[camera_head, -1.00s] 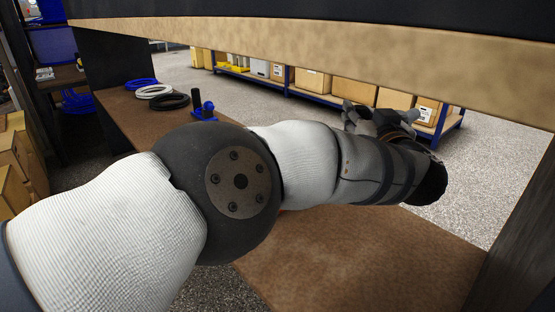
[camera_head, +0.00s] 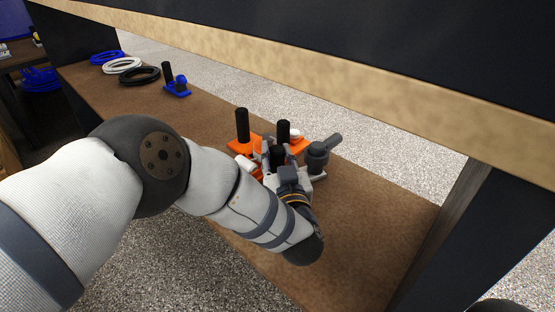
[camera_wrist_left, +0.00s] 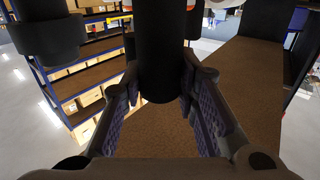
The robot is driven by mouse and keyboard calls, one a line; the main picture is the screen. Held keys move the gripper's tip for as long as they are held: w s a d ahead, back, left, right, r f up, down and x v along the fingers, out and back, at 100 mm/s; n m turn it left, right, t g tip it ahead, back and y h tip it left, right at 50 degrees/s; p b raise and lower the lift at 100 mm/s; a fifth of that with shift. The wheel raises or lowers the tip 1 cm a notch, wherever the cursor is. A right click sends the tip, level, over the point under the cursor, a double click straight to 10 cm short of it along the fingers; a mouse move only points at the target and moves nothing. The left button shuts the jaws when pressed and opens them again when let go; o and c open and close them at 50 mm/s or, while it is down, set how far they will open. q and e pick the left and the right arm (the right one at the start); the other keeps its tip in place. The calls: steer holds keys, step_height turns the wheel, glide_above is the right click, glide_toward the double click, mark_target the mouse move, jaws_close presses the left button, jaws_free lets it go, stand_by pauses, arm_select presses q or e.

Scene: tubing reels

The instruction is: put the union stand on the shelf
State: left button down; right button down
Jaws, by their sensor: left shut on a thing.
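My left gripper (camera_head: 271,152) is down among a cluster of stands on the brown shelf board (camera_head: 385,205). In the left wrist view its fingers are shut on a black upright post (camera_wrist_left: 162,55). The base under that post is hidden, so I cannot tell which stand it belongs to or whether it touches the board. Close by are orange stands with black posts (camera_head: 242,126) (camera_head: 283,131) and white fittings (camera_head: 295,134). A dark grey fitting (camera_head: 318,156) is just right of the gripper. My right gripper is not in view.
A blue stand (camera_head: 177,86) stands farther along the board, near black (camera_head: 139,76), white (camera_head: 122,65) and blue (camera_head: 106,57) tubing coils. A thick upper beam (camera_head: 330,85) overhangs the board, and a dark upright (camera_head: 455,225) closes its right end. Bare board lies between cluster and upright.

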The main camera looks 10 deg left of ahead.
arm_select(q)
steer(key=shift+r, duration=0.2)
steer(key=shift+f, duration=0.15)
steer(key=c, duration=1.4)
jaws_free()
steer(key=shift+o, duration=0.8)
steer(key=p+v, duration=0.3)
steer(key=v, duration=0.9)
steer(key=shift+s+p, duration=0.1)
steer(key=shift+p, duration=0.3)
